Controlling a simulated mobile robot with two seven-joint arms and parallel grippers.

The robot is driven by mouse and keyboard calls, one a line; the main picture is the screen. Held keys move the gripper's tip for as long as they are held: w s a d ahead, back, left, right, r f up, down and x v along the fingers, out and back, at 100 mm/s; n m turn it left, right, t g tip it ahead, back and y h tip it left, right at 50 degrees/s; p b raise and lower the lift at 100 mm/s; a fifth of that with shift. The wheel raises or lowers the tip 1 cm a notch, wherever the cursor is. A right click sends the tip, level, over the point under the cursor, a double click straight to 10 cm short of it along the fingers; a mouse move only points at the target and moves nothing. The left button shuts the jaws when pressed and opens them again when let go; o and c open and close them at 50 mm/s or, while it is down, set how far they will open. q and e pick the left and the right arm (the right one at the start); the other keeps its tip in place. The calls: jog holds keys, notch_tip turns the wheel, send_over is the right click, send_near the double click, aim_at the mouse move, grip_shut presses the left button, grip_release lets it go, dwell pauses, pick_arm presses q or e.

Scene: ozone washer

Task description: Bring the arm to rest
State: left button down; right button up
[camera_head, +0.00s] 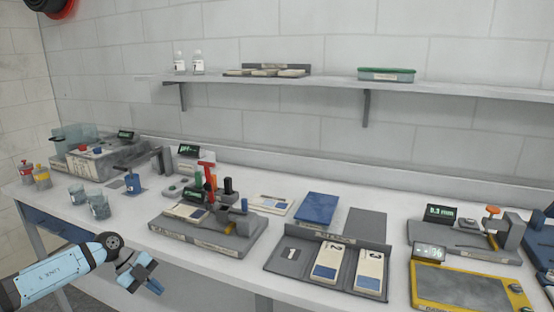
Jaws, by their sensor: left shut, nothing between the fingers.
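My left arm comes in at the lower left in the head view. Its gripper (152,284) is shut and empty, in front of the bench's front edge and apart from everything on it. It points to the right and down. My right gripper is not in view.
The white bench (140,229) carries a grey clamp device (215,236), a dark tray (287,262) with labelled pieces, a blue pad (317,208) and a yellow-framed device (465,293). Glass beakers (98,206) stand near the left front edge. A wall shelf (330,83) runs above.

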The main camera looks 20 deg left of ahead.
pick_arm(q)
jog(key=s+d+f+n+t+h, duration=0.25)
jog(key=d+t, duration=0.25)
jog(key=d, duration=0.7)
jog(key=s+d+f+n+t+h, duration=0.2)
jog(key=s+d+t+h, duration=0.15)
jog(key=d, duration=0.75)
jog(key=s+d+f+n+y, duration=0.3)
jog(key=s+f+n+y, duration=0.2)
jog(key=s+n, duration=0.3)
jog(key=s+d+f+n+y, duration=0.45)
jog(key=s+n, duration=0.25)
jog(key=s, duration=0.2)
notch_tip(320, 180, up, 14)
jog(key=s+a+y+p, duration=0.1)
jog(key=p, duration=1.7)
jog(key=shift+a+t, duration=0.35)
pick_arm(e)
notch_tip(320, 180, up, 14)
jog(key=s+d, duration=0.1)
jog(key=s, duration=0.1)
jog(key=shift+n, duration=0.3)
pick_arm(q)
jog(key=shift+s+r, duration=0.1)
jog(key=shift+r, duration=0.05)
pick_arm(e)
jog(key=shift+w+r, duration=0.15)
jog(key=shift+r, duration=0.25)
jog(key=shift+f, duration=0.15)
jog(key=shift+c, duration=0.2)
